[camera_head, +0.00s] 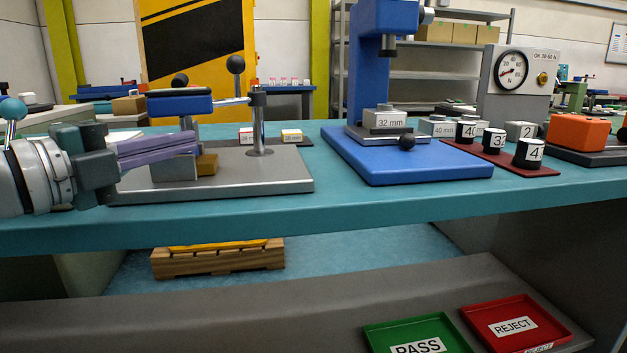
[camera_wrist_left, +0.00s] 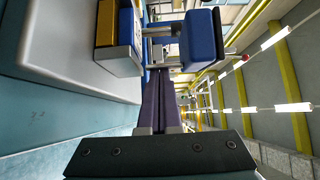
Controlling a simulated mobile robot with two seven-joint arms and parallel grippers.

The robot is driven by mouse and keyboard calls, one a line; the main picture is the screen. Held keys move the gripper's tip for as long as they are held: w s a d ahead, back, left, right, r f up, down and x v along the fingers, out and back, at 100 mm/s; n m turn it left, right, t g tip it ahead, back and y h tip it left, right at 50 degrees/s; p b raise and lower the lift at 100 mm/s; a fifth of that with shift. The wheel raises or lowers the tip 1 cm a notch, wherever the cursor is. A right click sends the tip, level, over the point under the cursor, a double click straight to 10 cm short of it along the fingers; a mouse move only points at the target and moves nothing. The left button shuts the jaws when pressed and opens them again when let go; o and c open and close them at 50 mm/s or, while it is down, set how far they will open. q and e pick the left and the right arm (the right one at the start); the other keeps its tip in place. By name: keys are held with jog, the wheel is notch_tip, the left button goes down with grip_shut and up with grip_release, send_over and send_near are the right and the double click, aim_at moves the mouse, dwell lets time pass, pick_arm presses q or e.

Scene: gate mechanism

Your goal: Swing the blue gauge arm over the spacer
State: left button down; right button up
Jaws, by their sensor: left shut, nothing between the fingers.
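The blue gauge arm (camera_head: 180,104) is a padded blue bar on the left of a steel base plate (camera_head: 285,183), with a thin rod reaching right towards an upright post (camera_head: 260,125). It also shows in the left wrist view (camera_wrist_left: 203,40). A grey block (camera_head: 173,169) with a brass-coloured piece (camera_head: 207,164) sits on the plate below the arm; I cannot tell whether either is the spacer. My left gripper (camera_head: 194,143) is shut and empty, its purple fingers just below the blue arm and in front of it. Contact is unclear. My right gripper is not in view.
A blue gauge stand (camera_head: 400,165) with a 32 mm block (camera_head: 384,119) stands right of the plate. Numbered black cylinders stand on a red mat (camera_head: 480,160). A dial box (camera_head: 520,75) is behind. PASS (camera_head: 415,335) and REJECT (camera_head: 515,322) trays lie on the lower shelf.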

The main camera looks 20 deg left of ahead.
pick_arm(q)
jog(key=shift+w+a+f+m+h+b, duration=0.1)
jog(key=shift+a+f+m+h+b, duration=0.2)
jog(key=shift+a+h, duration=0.2)
jog(key=shift+w+a+r+b, duration=0.1)
jog(key=shift+a+r+b, duration=0.05)
jog(key=shift+a+b, duration=0.3)
jog(key=shift+w+a+r+b, duration=0.15)
jog(key=shift+a+b, duration=0.15)
jog(key=shift+a, duration=0.2)
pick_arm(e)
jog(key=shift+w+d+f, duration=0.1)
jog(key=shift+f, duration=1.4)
pick_arm(q)
jog(key=shift+r, duration=0.1)
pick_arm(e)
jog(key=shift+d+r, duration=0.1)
